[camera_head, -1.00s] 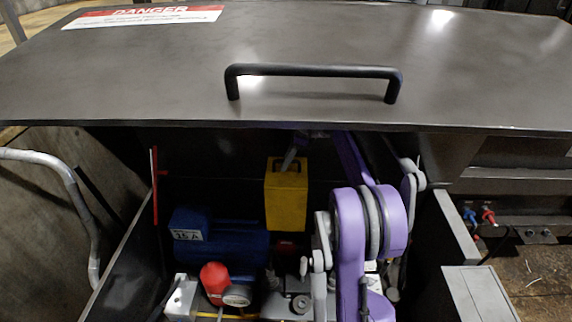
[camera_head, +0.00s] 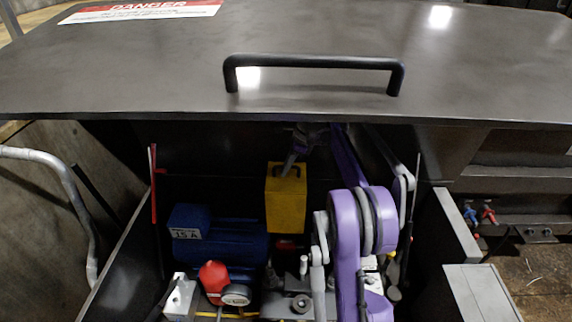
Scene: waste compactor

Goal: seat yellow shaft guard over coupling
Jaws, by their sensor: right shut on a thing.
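The yellow shaft guard (camera_head: 285,205) is a box with a dark handle on top, upright at the back middle of the open compartment. My right gripper (camera_head: 291,165) is shut on its handle from above; the arm comes in from the right. The guard stands just right of the blue motor (camera_head: 217,238). I cannot see the coupling, and cannot tell whether the guard rests on anything. My left gripper is not in view.
The raised dark lid (camera_head: 160,65) with a black handle (camera_head: 313,62) overhangs the compartment. A red-capped part (camera_head: 214,275) and a round gauge (camera_head: 236,295) stand in front of the motor. Side walls bound the space. A red rod (camera_head: 153,185) stands at left.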

